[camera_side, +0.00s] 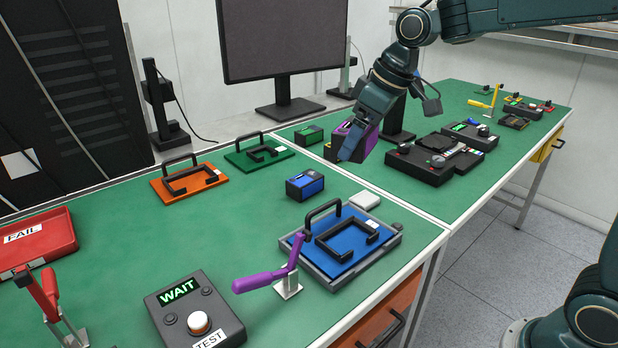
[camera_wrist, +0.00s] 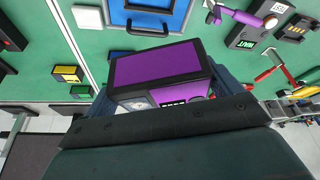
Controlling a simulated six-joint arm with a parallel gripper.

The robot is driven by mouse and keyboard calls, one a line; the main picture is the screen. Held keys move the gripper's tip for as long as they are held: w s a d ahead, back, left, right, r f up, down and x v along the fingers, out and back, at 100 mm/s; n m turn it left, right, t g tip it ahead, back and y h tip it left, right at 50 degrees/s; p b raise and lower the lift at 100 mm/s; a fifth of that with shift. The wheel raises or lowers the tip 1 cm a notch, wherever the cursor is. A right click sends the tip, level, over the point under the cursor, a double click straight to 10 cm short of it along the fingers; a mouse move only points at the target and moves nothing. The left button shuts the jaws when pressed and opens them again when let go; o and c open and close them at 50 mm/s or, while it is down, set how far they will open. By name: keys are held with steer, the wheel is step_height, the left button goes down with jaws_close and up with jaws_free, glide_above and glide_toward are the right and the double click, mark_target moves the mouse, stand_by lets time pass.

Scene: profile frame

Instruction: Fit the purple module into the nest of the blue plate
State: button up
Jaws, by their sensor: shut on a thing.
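The purple module (camera_side: 362,142) is a dark box with purple faces, held in the air above the far middle of the green bench. My gripper (camera_side: 350,150) is shut on it. In the wrist view the module (camera_wrist: 158,68) fills the middle between the fingers (camera_wrist: 168,88), its purple face showing. The blue plate (camera_side: 347,243) lies in a grey fixture near the bench's front edge, with a black handle and a black bracket-shaped nest. The nest looks empty. The plate (camera_wrist: 118,16) shows at the top of the wrist view, partly cut off. The module is well apart from the plate.
A purple lever clamp (camera_side: 262,281) stands beside the plate's fixture. A blue module (camera_side: 305,184) and a white block (camera_side: 364,200) are near it. Orange (camera_side: 187,183) and green (camera_side: 257,152) plates lie farther left. A WAIT box (camera_side: 194,312) stands in front.

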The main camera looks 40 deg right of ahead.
step_height(320, 180, down, 16)
stand_by(0.6)
steer(key=shift+f, duration=2.05)
steer(key=shift+f, duration=0.25)
steer(key=o, duration=0.9)
